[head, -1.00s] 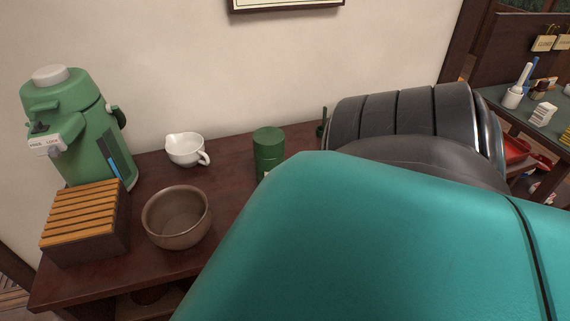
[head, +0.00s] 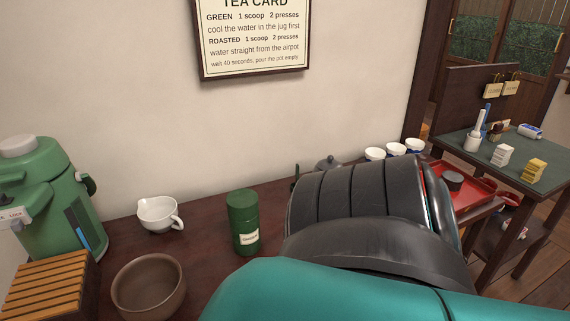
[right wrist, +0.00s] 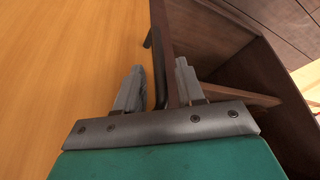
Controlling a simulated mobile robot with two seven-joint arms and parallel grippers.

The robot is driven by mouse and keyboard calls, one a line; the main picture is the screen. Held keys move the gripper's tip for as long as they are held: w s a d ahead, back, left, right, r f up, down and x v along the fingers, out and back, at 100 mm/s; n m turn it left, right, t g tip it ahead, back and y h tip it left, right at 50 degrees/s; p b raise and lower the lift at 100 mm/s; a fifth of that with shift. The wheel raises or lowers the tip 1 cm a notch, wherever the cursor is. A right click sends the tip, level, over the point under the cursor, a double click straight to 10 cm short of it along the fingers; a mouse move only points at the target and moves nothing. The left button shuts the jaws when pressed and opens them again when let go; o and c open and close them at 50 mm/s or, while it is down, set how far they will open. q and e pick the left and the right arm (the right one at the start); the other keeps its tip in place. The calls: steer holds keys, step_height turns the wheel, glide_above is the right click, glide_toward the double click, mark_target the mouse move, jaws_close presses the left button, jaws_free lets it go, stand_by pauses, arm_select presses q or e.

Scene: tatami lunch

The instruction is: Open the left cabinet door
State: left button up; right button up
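In the right wrist view a dark wood panel (right wrist: 171,63), which looks like the cabinet door, is seen nearly edge-on. A black bar handle (right wrist: 158,62) runs along its left face. To its right is a dark open compartment with a shelf (right wrist: 245,98). My right gripper (right wrist: 160,68) has its two grey fingers apart, with the panel edge and handle between them. A gap shows left of the handle; I cannot tell whether the right finger touches the panel. The head view does not show the doors; my arm covers the lower right. My left gripper is in neither view.
The cabinet top (head: 205,225) holds a green airpot (head: 45,200), slatted box (head: 45,290), brown bowl (head: 148,287), white jug (head: 160,214) and green canister (head: 243,222). A red tray (head: 473,192) and a side table (head: 515,160) stand right. Light wooden floor (right wrist: 60,60) is clear.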

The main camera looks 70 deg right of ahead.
arm_select(q)
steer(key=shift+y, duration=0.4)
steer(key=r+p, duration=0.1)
steer(key=p, duration=0.1)
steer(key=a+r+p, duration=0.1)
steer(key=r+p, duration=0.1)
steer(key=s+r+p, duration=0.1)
steer(key=p, duration=0.1)
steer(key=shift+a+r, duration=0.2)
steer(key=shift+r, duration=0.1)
arm_select(e)
steer(key=v, duration=1.2)
steer(key=shift+r, duration=0.1)
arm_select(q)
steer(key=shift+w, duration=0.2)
arm_select(e)
steer(key=w+a+r+n+t+y, duration=0.3)
steer(key=w+a+r+n+t, duration=0.2)
steer(key=w+a+r, duration=1.3)
steer(key=a+t, duration=0.1)
steer(key=a, duration=0.2)
steer(key=shift+a+r+n, duration=0.2)
steer(key=shift+r+n, duration=0.05)
steer(key=shift+n, duration=0.15)
steer(key=shift+w, duration=0.15)
